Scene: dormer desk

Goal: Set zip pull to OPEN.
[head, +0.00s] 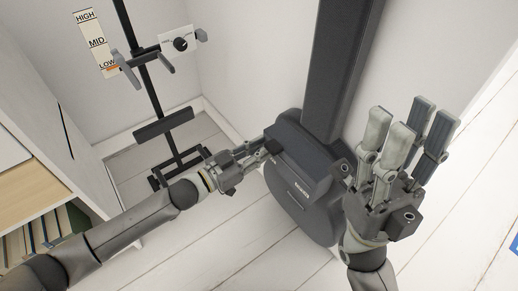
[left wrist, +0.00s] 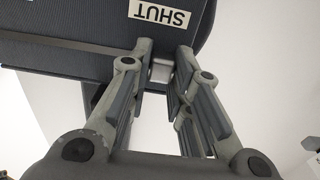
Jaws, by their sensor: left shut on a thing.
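My left gripper (head: 268,150) reaches in from the left to the side of a dark grey box (head: 302,160). In the left wrist view its fingertips (left wrist: 163,58) are closed on a small light grey block, the zip pull (left wrist: 162,70), at the edge of a dark textured surface (left wrist: 65,22). A white label reading SHUT (left wrist: 159,13), upside down, lies just beyond the pull. A seam runs left from the pull. No OPEN label is readable. In the head view the fingers hide the pull. My right gripper (head: 411,125) is open and empty, fingers pointing up.
A thin black stand (head: 150,85) is at the upper left, near a HIGH, MID, LOW plate (head: 96,43) and a knob panel (head: 180,44). A shelf with books (head: 40,235) is at the left. A dark column (head: 343,65) rises behind the box. Pale floor is clear below.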

